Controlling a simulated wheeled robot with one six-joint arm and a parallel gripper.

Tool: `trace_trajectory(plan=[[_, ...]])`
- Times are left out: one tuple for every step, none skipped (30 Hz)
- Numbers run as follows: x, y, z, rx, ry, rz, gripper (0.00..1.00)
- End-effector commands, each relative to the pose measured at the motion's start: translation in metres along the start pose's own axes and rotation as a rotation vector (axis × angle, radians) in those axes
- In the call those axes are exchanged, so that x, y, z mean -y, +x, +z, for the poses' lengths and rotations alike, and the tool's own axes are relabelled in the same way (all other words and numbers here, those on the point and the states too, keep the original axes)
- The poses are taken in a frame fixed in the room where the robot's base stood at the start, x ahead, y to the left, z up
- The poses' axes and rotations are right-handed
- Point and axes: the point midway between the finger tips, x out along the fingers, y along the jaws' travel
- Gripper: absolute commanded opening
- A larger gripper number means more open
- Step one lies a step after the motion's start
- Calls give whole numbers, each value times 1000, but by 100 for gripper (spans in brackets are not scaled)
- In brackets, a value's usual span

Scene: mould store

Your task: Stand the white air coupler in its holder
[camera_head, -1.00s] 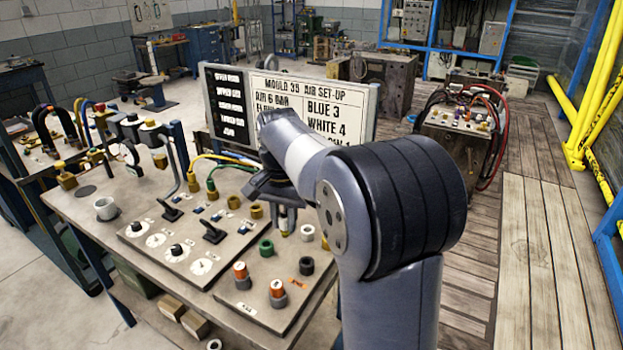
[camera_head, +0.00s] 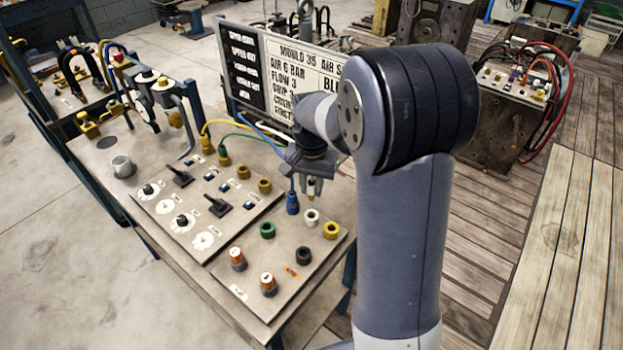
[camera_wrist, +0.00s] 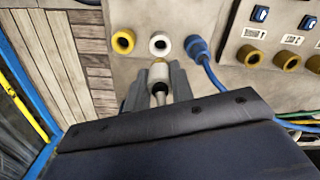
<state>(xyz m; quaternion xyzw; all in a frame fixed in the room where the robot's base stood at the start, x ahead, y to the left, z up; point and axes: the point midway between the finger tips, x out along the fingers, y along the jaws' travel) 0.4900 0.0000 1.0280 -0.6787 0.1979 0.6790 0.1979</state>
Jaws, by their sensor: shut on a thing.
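My gripper (camera_wrist: 159,92) is shut on the white air coupler (camera_wrist: 159,72), a pale body with a brass-coloured end. In the head view my gripper (camera_head: 311,184) holds the coupler above the panel, close to the white holder ring. The white holder (camera_wrist: 160,44) is a short ring with a dark, empty opening; it also shows in the head view (camera_head: 311,216). In the wrist view the coupler's end appears just below the ring. I cannot tell whether they touch. My arm hides part of the panel's far side.
A blue coupler (camera_wrist: 197,47) with a blue hose stands beside the white holder. A yellow ring (camera_wrist: 123,41) is on the other side. The sign board (camera_head: 290,75) stands behind.

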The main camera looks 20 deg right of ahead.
Motion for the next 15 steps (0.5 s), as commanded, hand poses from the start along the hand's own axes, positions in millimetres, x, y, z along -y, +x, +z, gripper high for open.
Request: trace_trajectory(plan=[[0,5,0,0,0,0,0],[0,7,0,0,0,0,0],[0,10,0,0,0,0,0],[0,12,0,0,0,0,0],[0,15,0,0,0,0,0],[0,18,0,1,0,0,0],[0,21,0,1,0,0,0],[0,24,0,0,0,0,0],[0,28,0,0,1,0,0],[0,31,0,0,1,0,0],[0,34,0,0,1,0,0],[0,38,0,0,1,0,0],[0,41,0,0,1,0,0],[0,43,0,0,1,0,0],[0,46,0,0,1,0,0]])
